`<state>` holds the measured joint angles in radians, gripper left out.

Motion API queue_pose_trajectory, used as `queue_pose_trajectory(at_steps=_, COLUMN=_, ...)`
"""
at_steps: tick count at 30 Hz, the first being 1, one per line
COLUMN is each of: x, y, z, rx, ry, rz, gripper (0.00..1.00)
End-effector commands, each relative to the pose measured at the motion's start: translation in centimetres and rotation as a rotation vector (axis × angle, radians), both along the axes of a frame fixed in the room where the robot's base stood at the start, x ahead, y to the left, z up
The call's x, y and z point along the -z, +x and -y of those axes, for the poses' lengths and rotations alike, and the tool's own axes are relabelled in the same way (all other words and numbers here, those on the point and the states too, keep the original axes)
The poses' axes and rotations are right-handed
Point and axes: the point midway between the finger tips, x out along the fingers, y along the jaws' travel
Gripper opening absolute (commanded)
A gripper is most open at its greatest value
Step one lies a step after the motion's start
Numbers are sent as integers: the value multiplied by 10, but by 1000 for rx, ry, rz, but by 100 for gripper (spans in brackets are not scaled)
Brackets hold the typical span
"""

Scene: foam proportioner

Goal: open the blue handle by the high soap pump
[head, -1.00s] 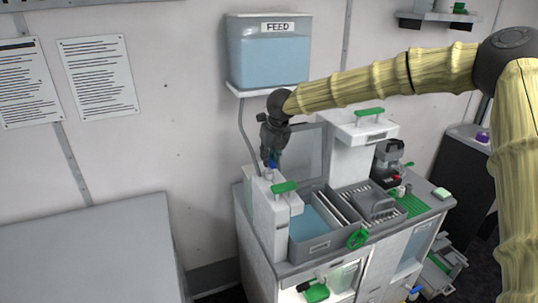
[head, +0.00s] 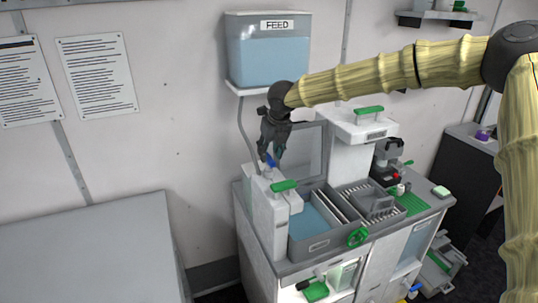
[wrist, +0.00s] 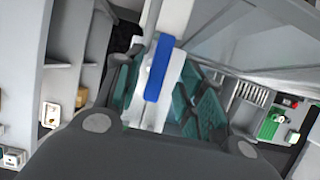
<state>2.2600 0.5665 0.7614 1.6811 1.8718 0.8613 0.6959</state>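The blue handle (head: 269,161) is a small lever at the top of a white pump body (head: 265,212) on the left end of the machine. In the wrist view the blue handle (wrist: 158,68) is a narrow upright bar in front of a white part. My gripper (head: 272,154) points down just above the handle. Its teal finger pads are spread, one on each side of the handle in the wrist view (wrist: 160,95). I cannot tell whether either pad touches it. A taller white pump (head: 350,155) with a green handle stands farther back.
A green handle (head: 284,185) sits close in front of the blue one. The FEED tank (head: 268,60) hangs above, with a hose down the wall. A grey panel (head: 305,150) stands behind my gripper. Another blue handle (head: 414,289) is low on the machine's front.

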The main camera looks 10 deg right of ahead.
Motion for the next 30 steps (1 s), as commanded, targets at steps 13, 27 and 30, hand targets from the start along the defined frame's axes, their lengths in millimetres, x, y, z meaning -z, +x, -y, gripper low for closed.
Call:
queue_pose_trajectory(at_steps=13, x=-73, y=-29, z=7, rx=-1, ry=0, rz=3, gripper=39)
queue_pose_trajectory(at_steps=27, x=-92, y=-37, z=9, rx=0, ry=0, rz=1, gripper=39)
queue_pose_trajectory(at_steps=30, x=-92, y=-37, z=8, rx=0, ry=0, rz=1, gripper=39)
